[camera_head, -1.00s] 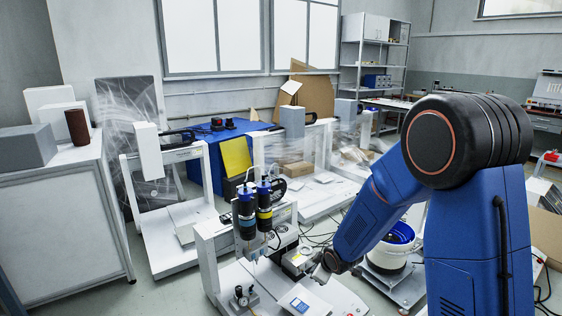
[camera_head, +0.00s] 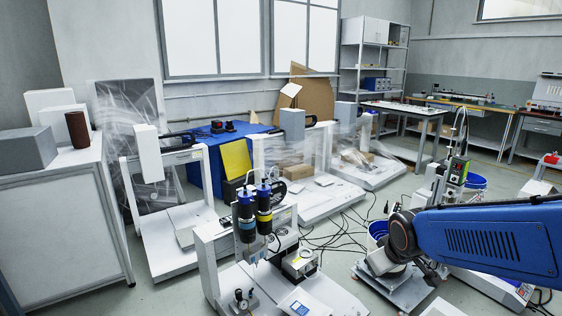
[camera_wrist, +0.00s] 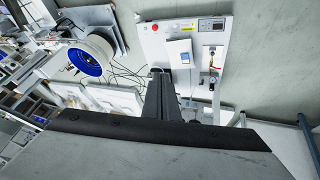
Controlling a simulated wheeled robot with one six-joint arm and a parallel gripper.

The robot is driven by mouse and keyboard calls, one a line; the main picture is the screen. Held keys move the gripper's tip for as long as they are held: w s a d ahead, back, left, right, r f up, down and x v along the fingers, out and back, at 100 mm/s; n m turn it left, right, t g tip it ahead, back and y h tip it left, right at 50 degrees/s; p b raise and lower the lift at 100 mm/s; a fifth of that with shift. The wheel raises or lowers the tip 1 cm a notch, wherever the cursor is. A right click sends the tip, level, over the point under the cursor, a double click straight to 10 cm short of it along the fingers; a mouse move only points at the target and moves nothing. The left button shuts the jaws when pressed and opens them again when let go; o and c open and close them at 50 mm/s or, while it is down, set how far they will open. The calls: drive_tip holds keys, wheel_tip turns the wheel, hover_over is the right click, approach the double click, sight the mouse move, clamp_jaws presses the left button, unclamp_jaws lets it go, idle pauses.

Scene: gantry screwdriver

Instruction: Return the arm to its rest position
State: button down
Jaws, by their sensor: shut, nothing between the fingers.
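My blue arm (camera_head: 490,243) reaches in from the right edge of the head view, low and nearly level. In the wrist view my gripper (camera_wrist: 165,85) is a dark narrow shape pointing up the picture, with nothing held. The white screwdriver gantry (camera_head: 210,245) stands at lower centre with two dark screwdrivers (camera_head: 255,210) upright on it, apart from my gripper.
A white bucket with a blue rim (camera_wrist: 88,57) stands left of my gripper in the wrist view. A white machine with a red button (camera_wrist: 188,30) lies ahead there. More white gantries (camera_head: 165,160) stand behind at left. Cables (camera_head: 340,235) lie on the floor beside the screwdriver gantry.

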drive_tip(key=s+d+r+m, duration=0.1)
drive_tip(key=s+r+m, duration=0.1)
drive_tip(key=s, duration=0.8)
drive_tip(key=s+d+r+m+g, duration=0.1)
drive_tip(key=s+d+r+m, duration=0.1)
drive_tip(key=s, duration=0.8)
drive_tip(key=shift+r+m, duration=0.3)
drive_tip(key=shift+s, duration=0.1)
